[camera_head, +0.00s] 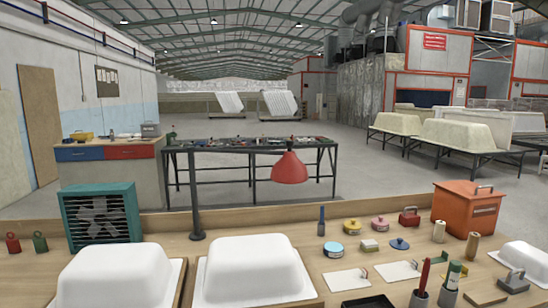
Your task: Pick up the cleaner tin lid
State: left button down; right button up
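Several small round tins and lids sit on the wooden bench top, right of the middle. A dark blue round piece with a raised knob (400,243) lies flat and looks like a loose lid. Left of it is a round tin with a light blue top and yellowish side (333,250). Behind are a yellow round piece (353,225) and a pink one (379,223), each with a knob on top. I cannot tell from labels which is the cleaner tin lid. Neither of my grippers is in view.
Two white tub shells (253,270) fill the front left. A lamp with a red shade (290,168) stands behind them.

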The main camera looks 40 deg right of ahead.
aim_at(398, 244)
jog(key=z, duration=1.45)
